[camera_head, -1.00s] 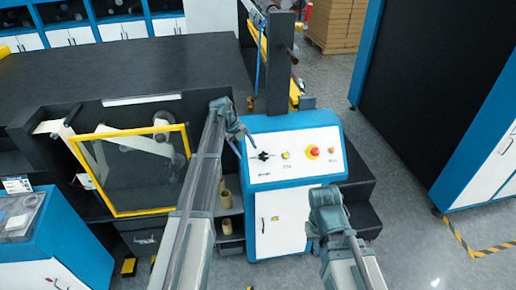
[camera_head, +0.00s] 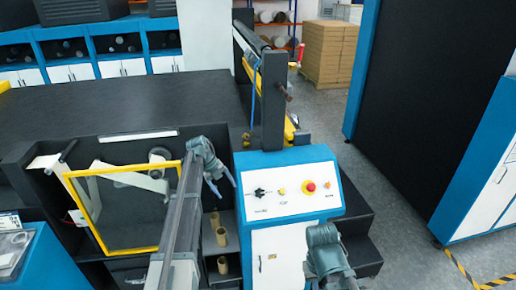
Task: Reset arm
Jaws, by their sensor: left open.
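My left arm reaches up from the bottom of the head view, in front of the laminating machine. Its gripper (camera_head: 222,186) is open and empty, with two bluish fingers pointing down and right, left of the control panel (camera_head: 288,190). My right arm comes in at the lower right, and its wrist (camera_head: 324,246) shows in front of the panel's white cabinet door. The right arm's fingertips are hidden, so I cannot see its jaws.
A yellow-framed window (camera_head: 122,212) is left of my left arm. Several cardboard cores (camera_head: 221,237) stand on shelves beside the panel. The red emergency button (camera_head: 309,187) is on the panel. A tall blue-black cabinet (camera_head: 425,110) stands right, with clear floor (camera_head: 370,160) before it.

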